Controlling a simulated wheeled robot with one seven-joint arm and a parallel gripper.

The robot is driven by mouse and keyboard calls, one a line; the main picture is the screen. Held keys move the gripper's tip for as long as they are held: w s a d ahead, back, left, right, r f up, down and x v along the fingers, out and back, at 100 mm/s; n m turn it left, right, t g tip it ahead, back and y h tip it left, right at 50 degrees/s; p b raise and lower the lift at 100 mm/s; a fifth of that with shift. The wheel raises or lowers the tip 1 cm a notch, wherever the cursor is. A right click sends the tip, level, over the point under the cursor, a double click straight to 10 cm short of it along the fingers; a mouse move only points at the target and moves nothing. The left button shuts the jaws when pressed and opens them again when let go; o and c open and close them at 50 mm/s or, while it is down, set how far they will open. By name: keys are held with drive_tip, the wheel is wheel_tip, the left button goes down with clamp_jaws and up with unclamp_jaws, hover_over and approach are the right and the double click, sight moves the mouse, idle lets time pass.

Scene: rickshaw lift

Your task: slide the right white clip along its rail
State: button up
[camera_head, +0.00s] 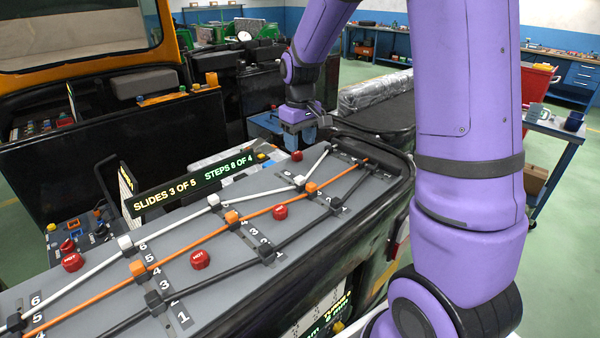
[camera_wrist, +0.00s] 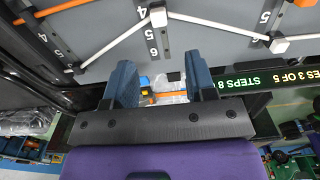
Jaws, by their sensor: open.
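The right white clip (camera_head: 299,181) sits on its short dark rail near the right end of the grey board, with the white cord bending at it. In the wrist view this clip (camera_wrist: 158,16) is ahead of my fingers, roughly in line with the gap between them, on a rail marked 4, 5 and 6. My gripper (camera_head: 302,128) is beyond the board's far edge, pointing down and apart from the clip. In the wrist view my gripper (camera_wrist: 160,82) has its two blue fingers spread with nothing held between them.
Red HOT knobs stand on the board, including one (camera_head: 297,155) near the right clip and another (camera_head: 280,212). The middle white clip (camera_head: 213,199), orange clip (camera_head: 312,187) and black cord run nearby. An upright sign (camera_head: 190,190) reading SLIDES 3 OF 5 stands along the far edge.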

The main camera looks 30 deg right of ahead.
sight(300, 177)
drive_tip(key=f, duration=1.1)
drive_tip(key=shift+w+d+f, duration=0.1)
drive_tip(key=shift+w+f, duration=0.05)
drive_tip(key=shift+w, duration=0.05)
drive_tip(key=shift+c, duration=0.2)
